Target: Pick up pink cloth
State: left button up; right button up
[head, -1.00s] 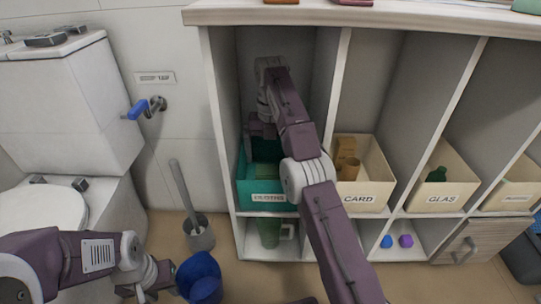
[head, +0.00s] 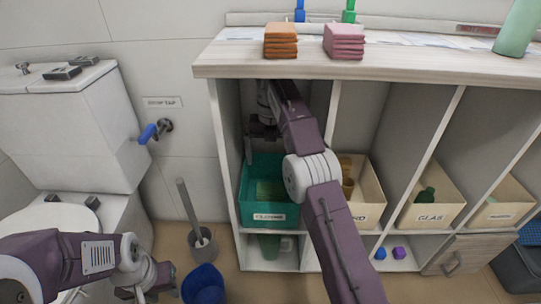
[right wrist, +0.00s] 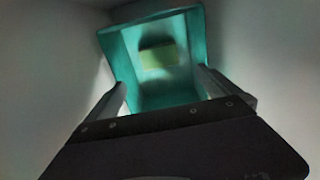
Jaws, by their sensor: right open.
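The pink cloth (head: 344,42) is a folded stack on the counter top, beside a folded orange cloth stack (head: 281,41). My right gripper (head: 262,150) is inside the left shelf compartment, below the counter top and above the teal bin (head: 270,213). In the right wrist view, its two fingers (right wrist: 163,88) are apart with nothing between them, pointing into the teal bin, where a green item (right wrist: 159,58) lies. My left gripper (head: 148,292) is low at the bottom left; its fingers are not clear.
The counter's front edge (head: 400,68) overhangs the compartments, and upright dividers flank my right arm. Cream bins (head: 430,214) stand to the right. A blue bucket (head: 203,285) and toilet brush (head: 200,240) are on the floor at the left. A green bottle stands on the counter (head: 517,28).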

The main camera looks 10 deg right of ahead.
aim_at(342, 42)
jog(key=k+j, duration=0.2)
jog(key=k, duration=0.3)
jog(key=k+j, duration=0.2)
jog(key=k, duration=0.25)
